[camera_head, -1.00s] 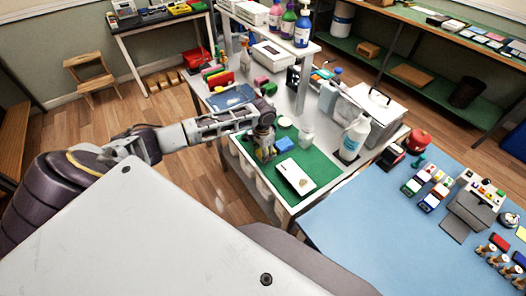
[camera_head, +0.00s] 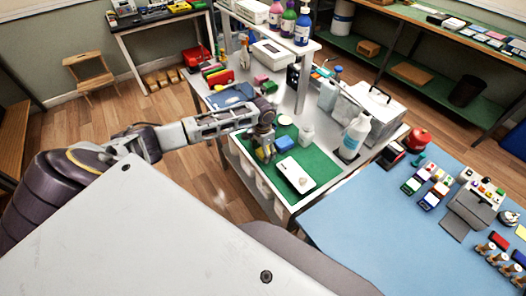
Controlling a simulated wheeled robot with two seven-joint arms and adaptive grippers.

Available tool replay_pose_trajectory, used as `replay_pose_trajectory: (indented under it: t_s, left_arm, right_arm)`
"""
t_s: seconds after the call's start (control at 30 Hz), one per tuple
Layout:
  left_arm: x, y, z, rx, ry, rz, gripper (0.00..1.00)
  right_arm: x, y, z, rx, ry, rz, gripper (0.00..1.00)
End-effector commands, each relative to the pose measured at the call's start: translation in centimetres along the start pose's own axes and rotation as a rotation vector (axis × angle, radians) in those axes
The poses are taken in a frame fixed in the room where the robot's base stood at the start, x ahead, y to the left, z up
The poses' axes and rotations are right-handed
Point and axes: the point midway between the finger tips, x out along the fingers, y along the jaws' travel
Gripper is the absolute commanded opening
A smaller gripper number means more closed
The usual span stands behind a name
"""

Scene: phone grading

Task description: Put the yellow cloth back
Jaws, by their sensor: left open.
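The yellow cloth (camera_head: 264,154) shows as a small yellow patch at the left part of the green mat (camera_head: 318,167), partly hidden by my left gripper. My left gripper (camera_head: 265,151) is open, pointing down right at the cloth; whether its fingers touch the cloth I cannot tell. A blue block or sponge (camera_head: 285,143) lies just right of the gripper. A white phone-like slab (camera_head: 296,175) lies on the mat nearer the front edge. My right gripper is not in view.
A white bottle (camera_head: 307,135) and a larger labelled bottle (camera_head: 354,138) stand right of the gripper. A blue tray (camera_head: 231,95) lies behind my left arm. Shelf posts rise at the back. A blue-topped table (camera_head: 360,230) adjoins at the right.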

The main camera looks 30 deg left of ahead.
Motion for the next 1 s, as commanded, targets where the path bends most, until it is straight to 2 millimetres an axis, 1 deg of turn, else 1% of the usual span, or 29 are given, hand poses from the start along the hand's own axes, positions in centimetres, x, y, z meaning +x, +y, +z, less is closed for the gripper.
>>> replay_pose_trajectory:
  t_s: [0.17,0.27,0.7,0.8,1.0]
  left_arm:
    - [-1.2,-0.1,-0.1,0.0,0.002,-0.001,0.76]
    - [-2.3,-0.1,-0.1,0.0,0.003,-0.001,0.76]
    - [-8.7,0.0,-0.1,0.001,0.003,-0.001,0.76]
    - [-9.9,0.0,-0.1,0.0,0.001,0.0,0.76]
    - [-11.4,-0.1,0.0,-0.001,0.0,0.0,0.76]
  right_arm:
    - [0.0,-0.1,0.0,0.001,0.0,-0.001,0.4]
    - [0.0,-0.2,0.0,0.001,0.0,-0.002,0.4]
    - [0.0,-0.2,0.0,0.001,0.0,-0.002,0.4]
    - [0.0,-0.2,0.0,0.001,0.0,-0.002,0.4]
    - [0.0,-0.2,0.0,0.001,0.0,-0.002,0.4]
